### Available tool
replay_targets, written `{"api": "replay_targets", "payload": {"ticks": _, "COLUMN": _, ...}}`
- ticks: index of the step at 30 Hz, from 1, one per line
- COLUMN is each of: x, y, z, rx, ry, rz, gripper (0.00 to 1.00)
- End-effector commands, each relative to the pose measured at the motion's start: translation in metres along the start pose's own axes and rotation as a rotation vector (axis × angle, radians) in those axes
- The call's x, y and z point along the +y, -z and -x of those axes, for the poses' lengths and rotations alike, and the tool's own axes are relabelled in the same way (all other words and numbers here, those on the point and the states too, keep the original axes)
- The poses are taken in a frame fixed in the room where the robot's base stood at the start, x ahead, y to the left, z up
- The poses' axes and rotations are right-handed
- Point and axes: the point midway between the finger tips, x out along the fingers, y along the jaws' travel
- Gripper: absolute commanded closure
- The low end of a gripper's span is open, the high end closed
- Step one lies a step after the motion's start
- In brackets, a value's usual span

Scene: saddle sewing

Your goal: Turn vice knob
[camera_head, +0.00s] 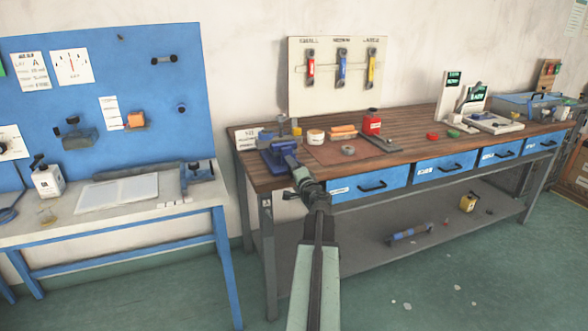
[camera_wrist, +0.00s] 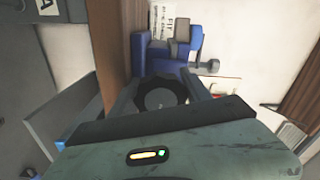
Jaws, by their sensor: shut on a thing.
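The blue vice (camera_head: 275,158) sits at the left front corner of the wooden workbench (camera_head: 235,142). Its blue body also shows at the top of the wrist view (camera_wrist: 148,52). The dark round vice knob (camera_wrist: 160,94) has a scalloped rim and lies between the fingers of my gripper (camera_wrist: 163,96). In the head view my gripper (camera_head: 297,172) reaches the front of the vice and hides the knob. The gripper is shut on the knob, with a finger on either side. The lower part of the knob is hidden by my gripper's body in the wrist view.
A rack board (camera_head: 337,92) with red, blue and yellow tools stands behind the bench. A red container (camera_head: 372,121) and a cream tub (camera_head: 316,136) stand right of the vice. Blue drawers (camera_head: 368,184) line the bench front. A white table (camera_head: 100,212) stands left.

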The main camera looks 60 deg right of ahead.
Motion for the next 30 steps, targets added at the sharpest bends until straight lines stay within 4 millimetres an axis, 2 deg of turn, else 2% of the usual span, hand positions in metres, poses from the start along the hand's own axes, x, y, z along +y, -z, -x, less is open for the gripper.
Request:
{"api": "replay_targets", "payload": {"ticks": 9, "x": 0.0027, "y": -0.0009, "z": 0.0009, "rx": -0.002, "ry": -0.001, "rz": 0.269, "gripper": 0.85}}
{"api": "replay_targets", "payload": {"ticks": 15, "x": 0.0032, "y": -0.0007, "z": 0.0008, "rx": -0.003, "ry": -0.001, "rz": 0.389, "gripper": 0.85}}
{"api": "replay_targets", "payload": {"ticks": 30, "x": 0.0037, "y": -0.0002, "z": 0.0008, "rx": -0.002, "ry": -0.001, "rz": 0.497, "gripper": 0.85}}
